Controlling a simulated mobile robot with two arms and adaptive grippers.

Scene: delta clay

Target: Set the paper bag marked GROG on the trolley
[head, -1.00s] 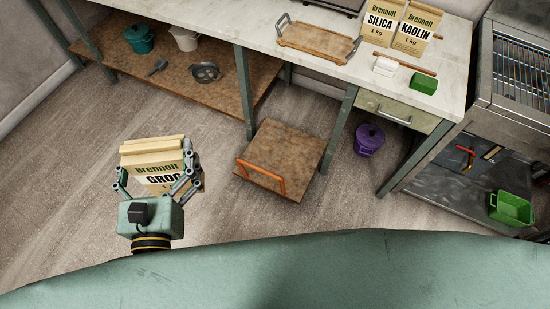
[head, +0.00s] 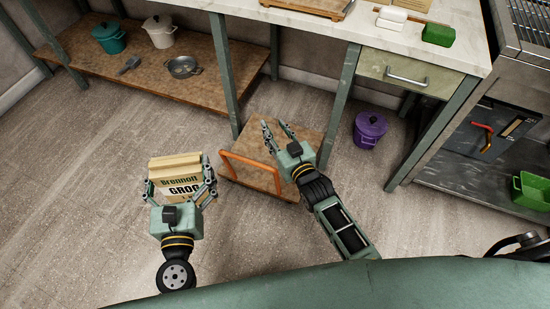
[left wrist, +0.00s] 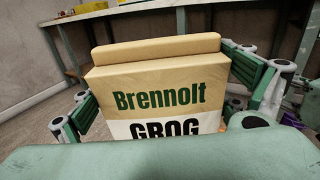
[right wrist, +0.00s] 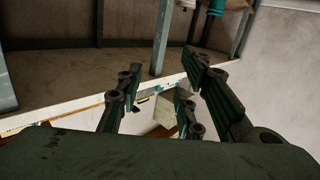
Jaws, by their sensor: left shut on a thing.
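The paper bag marked GROG (head: 178,188), tan with a white label band, is held upright between the fingers of my left gripper (head: 177,176). It fills the middle of the left wrist view (left wrist: 160,85), its lower part hidden by the gripper body. The trolley (head: 250,142) is a low brown platform with an orange handle (head: 250,166); it stands on the floor to the right of the bag, apart from it. My right gripper (head: 276,127) is open and empty over the trolley, hiding part of it. Its spread fingers also show in the right wrist view (right wrist: 165,100).
A lower shelf (head: 130,70) behind holds a teal pot (head: 109,38), a white pot (head: 159,32) and a metal pan (head: 183,67). A purple bucket (head: 369,130) stands right of the trolley. Bench legs are close behind it. The floor at left is clear.

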